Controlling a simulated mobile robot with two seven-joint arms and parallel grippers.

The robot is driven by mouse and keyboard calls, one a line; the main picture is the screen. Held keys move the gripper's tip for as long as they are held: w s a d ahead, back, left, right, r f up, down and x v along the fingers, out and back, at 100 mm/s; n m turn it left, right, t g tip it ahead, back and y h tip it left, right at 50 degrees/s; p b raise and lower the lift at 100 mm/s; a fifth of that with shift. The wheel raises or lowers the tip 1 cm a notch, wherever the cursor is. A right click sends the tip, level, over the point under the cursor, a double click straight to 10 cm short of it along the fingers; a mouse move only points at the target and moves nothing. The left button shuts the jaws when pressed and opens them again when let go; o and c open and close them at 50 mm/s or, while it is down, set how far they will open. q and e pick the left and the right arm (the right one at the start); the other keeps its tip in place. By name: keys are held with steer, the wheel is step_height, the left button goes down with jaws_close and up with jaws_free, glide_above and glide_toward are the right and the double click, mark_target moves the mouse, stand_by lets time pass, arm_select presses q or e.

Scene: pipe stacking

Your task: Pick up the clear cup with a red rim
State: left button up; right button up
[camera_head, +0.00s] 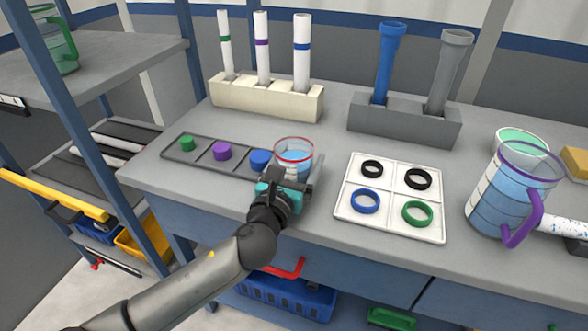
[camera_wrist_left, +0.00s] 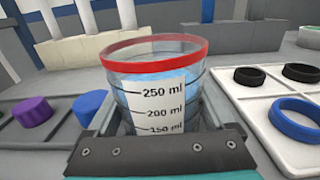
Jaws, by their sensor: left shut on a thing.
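The clear cup with a red rim (camera_head: 293,151) stands near the front of the bench, between a dark tray and a white tray, with bluish liquid in it. It also shows in the left wrist view (camera_wrist_left: 155,85), upright, with volume marks on a white label. My left gripper (camera_head: 287,186) is at the cup from the front, its jaws shut on the cup's lower part. The cup's base is hidden behind the gripper, so I cannot tell whether it touches the bench. My right gripper is not in view.
The dark tray (camera_head: 190,159) holds green, purple and blue caps. The white tray (camera_head: 390,228) holds several rings. A cream rack (camera_head: 265,98) and a grey rack (camera_head: 405,123) with tubes stand behind. A jug with a purple handle (camera_head: 510,190) stands right.

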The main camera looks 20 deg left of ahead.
mark_target(300, 141)
arm_select(q)
steer(key=c, duration=0.5)
steer(key=shift+r, duration=0.1)
steer(key=shift+c, duration=0.2)
steer(key=shift+r, duration=0.3)
steer(key=shift+r+p, duration=0.3)
steer(key=shift+p, duration=0.15)
steer(key=shift+r+p, duration=0.95)
steer(key=shift+r, duration=0.55)
steer(key=shift+r+p, duration=1.75)
steer(key=shift+r, duration=1)
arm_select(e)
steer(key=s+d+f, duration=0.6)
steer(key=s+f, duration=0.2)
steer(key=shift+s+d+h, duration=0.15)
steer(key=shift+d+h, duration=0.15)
